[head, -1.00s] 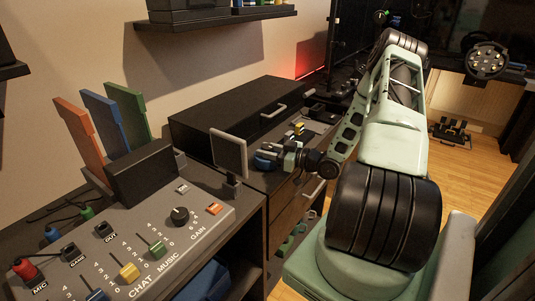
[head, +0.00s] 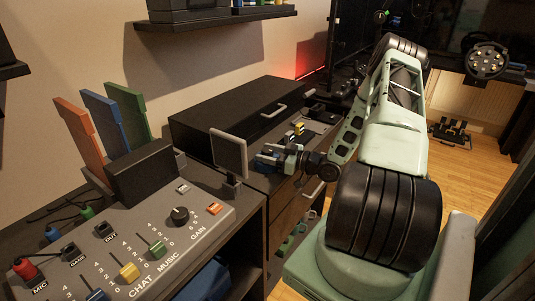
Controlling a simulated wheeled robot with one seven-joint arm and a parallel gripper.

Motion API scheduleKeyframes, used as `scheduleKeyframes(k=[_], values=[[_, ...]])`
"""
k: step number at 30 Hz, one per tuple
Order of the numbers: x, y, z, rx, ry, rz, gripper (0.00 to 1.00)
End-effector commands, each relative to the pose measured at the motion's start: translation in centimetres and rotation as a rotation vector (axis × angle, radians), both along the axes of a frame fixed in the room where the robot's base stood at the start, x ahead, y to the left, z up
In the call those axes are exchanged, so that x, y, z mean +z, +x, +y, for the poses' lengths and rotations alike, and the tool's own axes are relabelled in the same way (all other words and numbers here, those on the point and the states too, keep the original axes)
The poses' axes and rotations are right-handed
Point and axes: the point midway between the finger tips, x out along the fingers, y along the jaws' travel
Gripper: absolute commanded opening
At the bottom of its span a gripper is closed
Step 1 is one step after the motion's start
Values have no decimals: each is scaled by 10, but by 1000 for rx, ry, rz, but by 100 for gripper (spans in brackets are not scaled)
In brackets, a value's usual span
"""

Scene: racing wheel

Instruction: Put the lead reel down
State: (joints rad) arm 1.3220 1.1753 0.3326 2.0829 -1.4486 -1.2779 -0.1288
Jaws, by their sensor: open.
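My gripper (head: 268,156) is open at the end of my arm, low over the dark cabinet top, just right of the small grey screen. A small blue thing, which looks like the lead reel (head: 261,163), shows at its fingertips and is mostly hidden by the fingers and the screen. It seems to be at the level of the cabinet top. I cannot tell whether the fingers still touch it.
A black case with a handle (head: 240,110) stands behind. A grey screen on a stand (head: 229,154) is close to the left of my gripper. Small yellow and blue items (head: 297,130) lie behind it. A mixer panel (head: 150,240) fills the near left.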

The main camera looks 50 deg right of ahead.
Motion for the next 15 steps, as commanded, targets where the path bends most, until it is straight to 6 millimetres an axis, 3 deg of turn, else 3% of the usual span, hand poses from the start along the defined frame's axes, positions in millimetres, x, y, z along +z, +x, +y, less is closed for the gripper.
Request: scheduleKeyframes(k=[15], values=[[-2,-94,-29,-3,-1,3,55]])
